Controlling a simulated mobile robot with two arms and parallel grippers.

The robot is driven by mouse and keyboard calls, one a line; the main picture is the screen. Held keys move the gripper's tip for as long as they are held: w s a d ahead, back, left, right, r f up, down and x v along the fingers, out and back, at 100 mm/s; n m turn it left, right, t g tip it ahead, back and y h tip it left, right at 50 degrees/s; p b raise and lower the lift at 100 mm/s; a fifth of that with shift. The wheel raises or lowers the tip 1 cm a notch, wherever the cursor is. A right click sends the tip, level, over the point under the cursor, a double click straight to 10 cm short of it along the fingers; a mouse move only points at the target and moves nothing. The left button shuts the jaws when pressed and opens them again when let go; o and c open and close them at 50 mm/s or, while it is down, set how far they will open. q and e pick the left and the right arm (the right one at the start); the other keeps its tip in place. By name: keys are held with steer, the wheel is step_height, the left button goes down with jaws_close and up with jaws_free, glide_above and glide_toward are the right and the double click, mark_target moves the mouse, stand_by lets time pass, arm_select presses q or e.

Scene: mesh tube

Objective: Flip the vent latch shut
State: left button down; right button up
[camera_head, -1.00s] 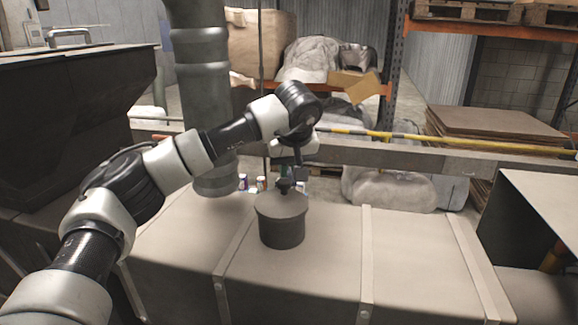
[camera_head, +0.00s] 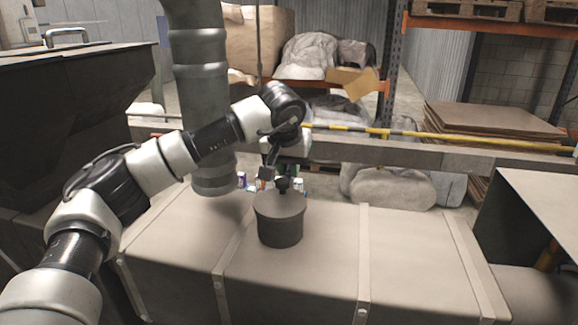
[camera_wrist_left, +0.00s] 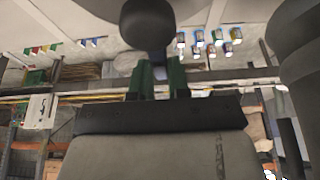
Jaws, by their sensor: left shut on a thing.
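The vent is a dark, short cylinder (camera_head: 280,222) with a wider flat cap. It stands on top of the beige duct box (camera_head: 320,250). A small dark knob-like latch (camera_head: 283,184) rises from the middle of the cap. My right gripper is not visible.
A thick grey pipe (camera_head: 205,110) stands just left of the vent. Raised straps (camera_head: 363,260) cross the duct box. A yellow and black bar (camera_head: 440,140) and a beam run behind it. Small cans (camera_head: 298,183) sit beyond. The box top right of the vent is clear.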

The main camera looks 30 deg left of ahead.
arm_select(q)
steer(key=shift+r, duration=0.1)
steer(key=c, duration=1.1)
jaws_free()
steer(key=shift+s+r, duration=0.1)
steer(key=shift+r, duration=0.15)
steer(key=b+v, duration=0.3)
steer(key=v, duration=0.7)
steer(key=shift+s+r, duration=0.1)
steer(key=shift+s, duration=0.05)
